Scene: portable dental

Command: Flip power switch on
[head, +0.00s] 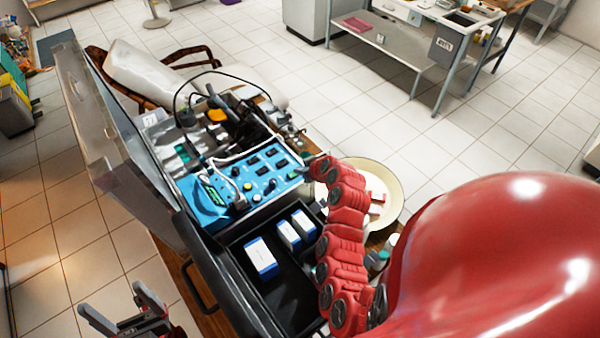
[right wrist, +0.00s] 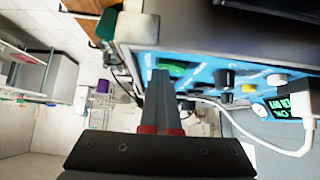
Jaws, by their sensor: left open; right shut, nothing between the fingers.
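The portable dental unit has a blue control panel (head: 245,185) with knobs, dark switches and a small green display. In the right wrist view the blue panel (right wrist: 205,72) runs across the upper right, and a green switch-like part (right wrist: 172,69) shows just beyond my fingertips. I cannot tell whether it is on or off. My right gripper (right wrist: 163,75) is shut and empty, its fingertips close to this part; contact cannot be told. In the head view my right arm reaches the panel's right end. My left gripper (head: 112,308) is open and empty at lower left, away from the unit.
The case's raised lid (head: 110,130) stands left of the panel. A black tray (head: 285,275) below holds several white and blue boxes. A round cream basin (head: 385,180) stands right of the panel.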

